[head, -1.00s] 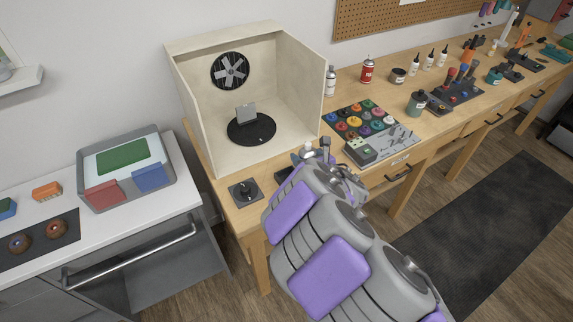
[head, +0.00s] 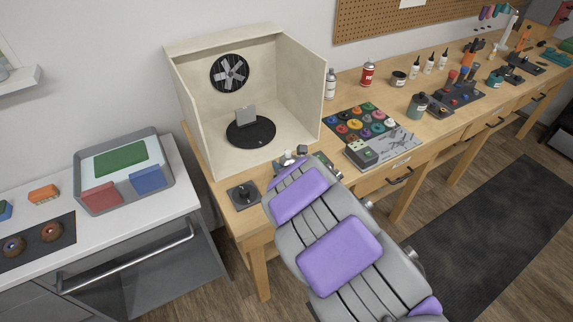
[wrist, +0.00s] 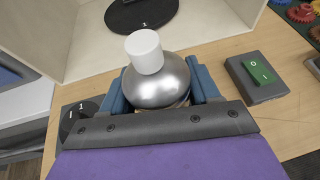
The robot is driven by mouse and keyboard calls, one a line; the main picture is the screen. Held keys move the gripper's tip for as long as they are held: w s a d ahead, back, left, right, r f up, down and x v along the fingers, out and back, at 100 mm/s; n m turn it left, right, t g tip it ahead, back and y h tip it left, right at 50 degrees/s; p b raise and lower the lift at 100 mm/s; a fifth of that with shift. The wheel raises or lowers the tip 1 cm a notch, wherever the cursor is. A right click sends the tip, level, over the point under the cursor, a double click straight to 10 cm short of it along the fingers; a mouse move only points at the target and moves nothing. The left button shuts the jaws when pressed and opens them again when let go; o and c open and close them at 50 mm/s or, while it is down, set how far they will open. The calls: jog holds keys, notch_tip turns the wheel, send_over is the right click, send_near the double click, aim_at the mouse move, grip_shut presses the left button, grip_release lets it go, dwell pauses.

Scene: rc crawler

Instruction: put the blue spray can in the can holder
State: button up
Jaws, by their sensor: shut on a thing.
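My gripper (wrist: 160,84) is shut on a spray can (wrist: 160,90) with a silver dome and a white nozzle. Its two blue fingers lie on either side of the can. The can's body is hidden below the dome, so its colour does not show. In the head view my gripper is mostly hidden behind my arm, near the bench front below the booth. I cannot make out for sure which thing is the can holder. A dark square plate with a black knob (head: 243,195) sits at the bench's front left corner; a round black part marked 1 (wrist: 78,120) shows left of my gripper.
The open cream booth (head: 205,120) holds a black turntable (head: 251,132). A box with a green switch (head: 361,153) stands right of my gripper. A white can (head: 331,84) and a red can (head: 368,73) stand right of the booth.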

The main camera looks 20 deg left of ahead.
jog(key=o, duration=1.1)
jog(key=shift+o, duration=0.2)
jog(key=b+v, duration=0.5)
jog(key=v, duration=0.7)
jog(key=shift+b, duration=0.35)
